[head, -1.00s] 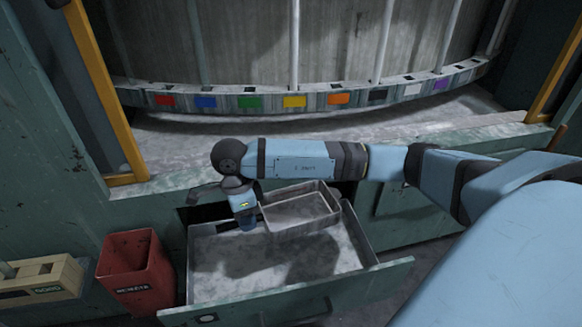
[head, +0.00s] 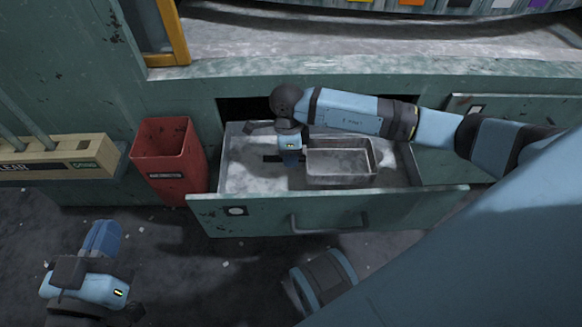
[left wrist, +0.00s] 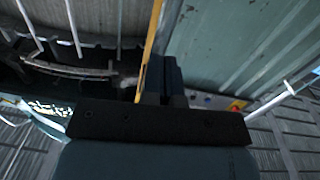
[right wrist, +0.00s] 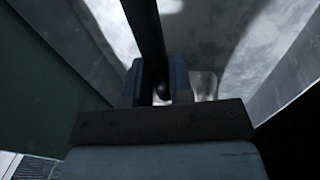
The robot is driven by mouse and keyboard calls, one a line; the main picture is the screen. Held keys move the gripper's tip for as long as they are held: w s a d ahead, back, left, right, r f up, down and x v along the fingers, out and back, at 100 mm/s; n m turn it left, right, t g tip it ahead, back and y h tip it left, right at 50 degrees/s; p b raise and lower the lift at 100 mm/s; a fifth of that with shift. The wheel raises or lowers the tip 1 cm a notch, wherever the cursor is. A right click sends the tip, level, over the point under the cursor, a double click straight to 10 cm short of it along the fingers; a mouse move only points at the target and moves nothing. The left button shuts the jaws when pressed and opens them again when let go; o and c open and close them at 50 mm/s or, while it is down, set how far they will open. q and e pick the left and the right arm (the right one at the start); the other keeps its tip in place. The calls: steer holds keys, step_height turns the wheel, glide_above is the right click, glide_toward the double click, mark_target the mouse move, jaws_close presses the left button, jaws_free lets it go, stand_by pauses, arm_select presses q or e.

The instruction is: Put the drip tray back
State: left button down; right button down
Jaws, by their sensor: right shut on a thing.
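The drip tray (head: 342,178) is a grey, shallow rectangular pan with a dark bar at its left. It is over or inside the open drawer (head: 240,178), right of the middle; whether it touches the floor I cannot tell. My right gripper (head: 291,160) points down at the tray's left side. In the right wrist view, its jaws (right wrist: 156,85) are shut on the dark bar (right wrist: 148,30). My left gripper (head: 88,285) is at the lower left, away from the drawer. Its jaws (left wrist: 163,78) look closed with nothing between them in the left wrist view.
A red bin (head: 168,158) stands just left of the drawer. A beige rack (head: 65,165) is further left. The drawer's handle (head: 330,222) faces the front. A ledge with coloured tags runs behind. The drawer's left part is bare.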

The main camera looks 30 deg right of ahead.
steer(key=shift+f, duration=0.5)
steer(key=b+x, duration=0.2)
steer(key=x, duration=0.1)
steer(key=shift+w+d+f, duration=0.1)
steer(key=shift+w+f, duration=0.15)
steer(key=shift+w, duration=0.05)
steer(key=shift+f, duration=0.3)
steer(key=shift+r, duration=0.1)
steer(key=c, duration=1)
jaws_free()
arm_select(q)
steer(key=shift+w+a+r+m+t, duration=0.15)
steer(key=shift+w+a+m+t, duration=0.3)
steer(key=shift+m, duration=0.35)
steer(key=shift+d, duration=0.1)
